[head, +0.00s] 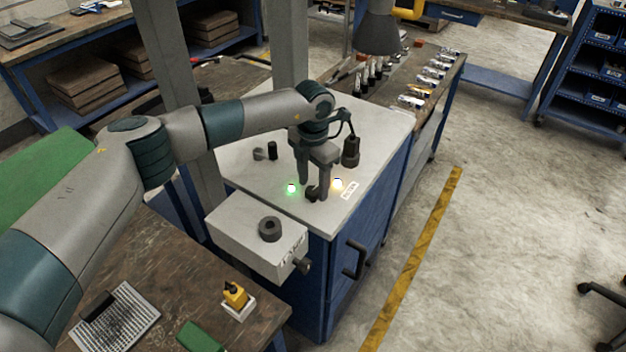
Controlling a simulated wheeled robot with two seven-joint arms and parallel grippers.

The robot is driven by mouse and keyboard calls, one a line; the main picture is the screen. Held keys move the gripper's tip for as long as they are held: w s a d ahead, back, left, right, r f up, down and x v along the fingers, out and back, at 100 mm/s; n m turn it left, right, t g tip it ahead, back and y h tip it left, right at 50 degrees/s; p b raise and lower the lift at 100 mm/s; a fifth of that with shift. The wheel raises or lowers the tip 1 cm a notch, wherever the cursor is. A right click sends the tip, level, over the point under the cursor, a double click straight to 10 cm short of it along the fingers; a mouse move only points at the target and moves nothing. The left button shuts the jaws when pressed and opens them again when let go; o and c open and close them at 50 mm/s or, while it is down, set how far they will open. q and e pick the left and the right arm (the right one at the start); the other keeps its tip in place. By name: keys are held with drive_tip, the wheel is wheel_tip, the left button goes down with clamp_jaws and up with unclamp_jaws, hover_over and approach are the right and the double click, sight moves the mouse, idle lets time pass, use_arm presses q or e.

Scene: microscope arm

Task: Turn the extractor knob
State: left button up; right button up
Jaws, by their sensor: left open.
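My left arm reaches in from the left, and its left gripper (313,184) points down over the white cabinet top, open. Its fingers are beside a small dark round knob-like part (312,194) on that top; I cannot tell if they touch it. A lit green lamp (291,188) and a lit yellowish lamp (338,183) flank the fingers. A white label (349,190) lies to the right, too small to read. The white box at the front carries a dark round knob (269,229) on top. No readable label shows which is the extractor knob. My right gripper is out of view.
The blue cabinet (365,230) has a dark door handle (355,260) on its side. The white box (240,237) juts out at its front. A grey hood (378,30) hangs behind. A wooden bench (170,270) stands at lower left. Open floor lies to the right.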

use_arm(q)
drive_tip(key=shift+f, duration=0.6)
drive_tip(key=shift+c, duration=0.5)
drive_tip(key=c, duration=0.9)
drive_tip(key=shift+c, duration=0.2)
